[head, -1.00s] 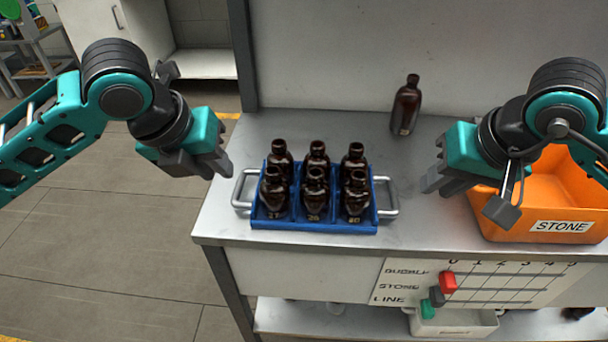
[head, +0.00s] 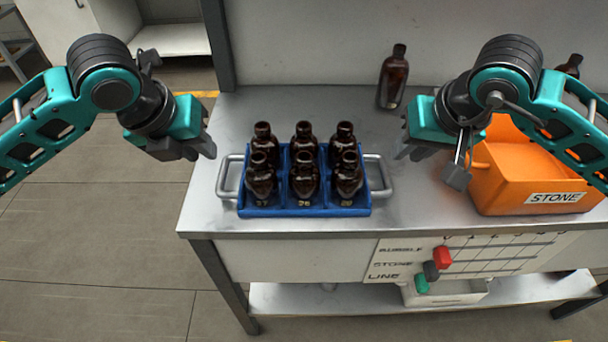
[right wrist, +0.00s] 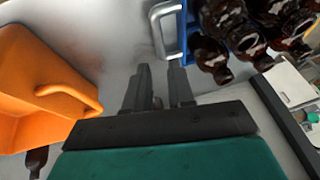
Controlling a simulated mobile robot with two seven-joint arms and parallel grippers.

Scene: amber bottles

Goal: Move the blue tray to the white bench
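The blue tray (head: 305,211) stands on the metal bench top (head: 300,108) with several amber bottles upright in its compartments. It has a grey handle on the left (head: 224,178) and one on the right (head: 380,178). My left gripper (head: 202,149) is above and left of the left handle, apart from it; its fingers look open and empty. My right gripper (head: 405,145) is above and right of the right handle. In the right wrist view its fingers (right wrist: 160,85) are open and empty, and the right handle (right wrist: 168,35) lies beyond them. I cannot identify the white bench.
An orange bin labelled STONE (head: 520,180) stands right of the tray, close to my right arm. A lone amber bottle (head: 394,78) stands at the back by the wall. A white cabinet (head: 172,40) is at the back left. Open floor (head: 90,240) lies left of the bench.

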